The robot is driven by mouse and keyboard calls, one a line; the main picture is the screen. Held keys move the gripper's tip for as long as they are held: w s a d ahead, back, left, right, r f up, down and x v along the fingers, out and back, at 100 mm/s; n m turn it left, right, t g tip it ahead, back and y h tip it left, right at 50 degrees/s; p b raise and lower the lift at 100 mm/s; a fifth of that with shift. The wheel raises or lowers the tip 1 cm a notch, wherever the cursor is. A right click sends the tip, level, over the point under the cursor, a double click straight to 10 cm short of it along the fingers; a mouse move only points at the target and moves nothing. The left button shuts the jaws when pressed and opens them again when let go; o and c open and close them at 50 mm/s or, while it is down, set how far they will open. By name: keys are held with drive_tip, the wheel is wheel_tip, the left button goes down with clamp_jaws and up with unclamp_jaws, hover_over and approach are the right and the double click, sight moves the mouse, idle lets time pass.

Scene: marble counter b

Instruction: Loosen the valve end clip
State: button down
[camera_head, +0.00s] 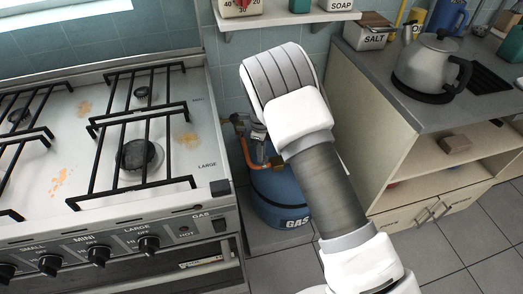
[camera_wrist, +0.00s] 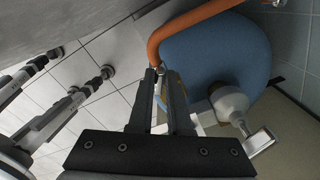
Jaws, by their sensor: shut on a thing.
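A blue gas bottle (camera_head: 284,200) stands on the floor between the stove and the cabinet. An orange hose (camera_head: 249,152) shows beside my wrist in the head view. In the wrist view the hose (camera_wrist: 188,24) curves down in front of the blue bottle (camera_wrist: 205,58) to my gripper. My gripper (camera_wrist: 160,74) has its dark fingertips close together at the lower end of the hose. They are shut on what appears to be the valve end clip, mostly hidden between the tips. A pale metal fitting (camera_wrist: 230,100) sits right of the fingers. My arm hides much of this in the head view.
The stove (camera_head: 130,130) stands close on the left, and the cabinet (camera_head: 365,150) is close on the right. A kettle (camera_head: 432,65) and a salt box (camera_head: 370,35) stand on the counter. A shelf (camera_head: 285,17) is above. Tiled floor (camera_head: 420,250) is clear in front.

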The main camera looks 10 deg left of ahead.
drive_tip(key=n+p, duration=0.1)
drive_tip(key=n, duration=0.3)
drive_tip(key=shift+s+n, duration=0.15)
drive_tip(key=shift+n, duration=0.15)
drive_tip(key=n, duration=0.4)
drive_tip(key=shift+s+d+n, duration=0.1)
drive_tip(key=shift+s+n, duration=0.05)
drive_tip(key=shift+n, duration=0.15)
drive_tip(key=n, duration=0.5)
drive_tip(key=shift+s+d+p, duration=0.1)
drive_tip(key=shift+d+p, duration=0.05)
drive_tip(key=shift+p, duration=0.15)
drive_tip(key=n, duration=0.5)
drive_tip(key=shift+d, duration=0.2)
drive_tip(key=n, duration=0.9)
drive_tip(key=shift+d, duration=0.3)
drive_tip(key=n, duration=0.4)
drive_tip(key=shift+w+n+p, duration=0.25)
drive_tip(key=shift+n+p, duration=0.05)
drive_tip(key=shift+w+d+n, duration=0.1)
drive_tip(key=shift+w+n, duration=0.05)
drive_tip(key=shift+n, duration=1.95)
